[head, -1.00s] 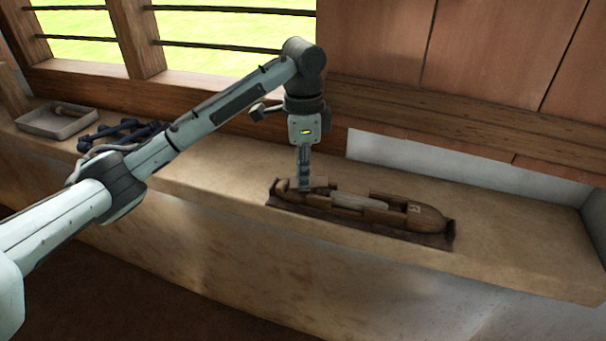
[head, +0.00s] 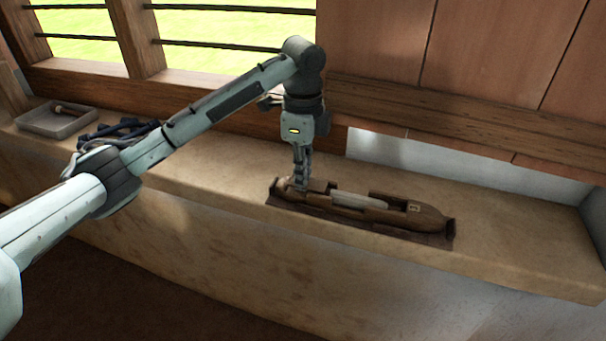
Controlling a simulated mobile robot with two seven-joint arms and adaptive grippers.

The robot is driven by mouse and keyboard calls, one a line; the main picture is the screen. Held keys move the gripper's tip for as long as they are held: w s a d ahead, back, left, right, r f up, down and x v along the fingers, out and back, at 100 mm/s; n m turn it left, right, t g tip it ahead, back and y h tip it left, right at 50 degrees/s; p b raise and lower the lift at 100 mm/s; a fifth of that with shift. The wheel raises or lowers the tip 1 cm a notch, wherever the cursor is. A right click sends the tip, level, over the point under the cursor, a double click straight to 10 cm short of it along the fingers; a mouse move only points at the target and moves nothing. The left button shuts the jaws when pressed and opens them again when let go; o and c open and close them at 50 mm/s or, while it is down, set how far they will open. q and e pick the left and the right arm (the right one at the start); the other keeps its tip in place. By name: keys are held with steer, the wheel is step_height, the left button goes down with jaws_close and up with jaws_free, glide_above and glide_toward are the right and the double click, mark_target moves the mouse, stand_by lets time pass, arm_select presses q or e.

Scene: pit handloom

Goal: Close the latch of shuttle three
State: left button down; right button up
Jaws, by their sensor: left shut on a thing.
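The wooden shuttle (head: 428,216) lies lengthwise in a dark cradle (head: 438,240) on the ledge in the head view. A pale bobbin (head: 358,200) sits in its open middle, and a small pale mark shows near its right end. My left gripper (head: 300,186) points down at the shuttle's left end, shut on a small part there. The fingers cover that part, so I cannot make out the latch or its position. My right gripper is not in view.
A grey tray (head: 55,122) with a small wooden piece (head: 72,109) stands at the far left of the ledge (head: 520,240). Dark blue items (head: 118,130) lie beside it. The ledge right of the shuttle is clear. A wooden wall rises behind.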

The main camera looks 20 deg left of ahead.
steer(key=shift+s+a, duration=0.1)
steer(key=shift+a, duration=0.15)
arm_select(q)
steer(key=c, duration=1.9)
jaws_free()
steer(key=shift+c, duration=0.2)
steer(key=shift+r, duration=0.2)
step_height(320, 180, up, 12)
steer(key=shift+f, duration=0.2)
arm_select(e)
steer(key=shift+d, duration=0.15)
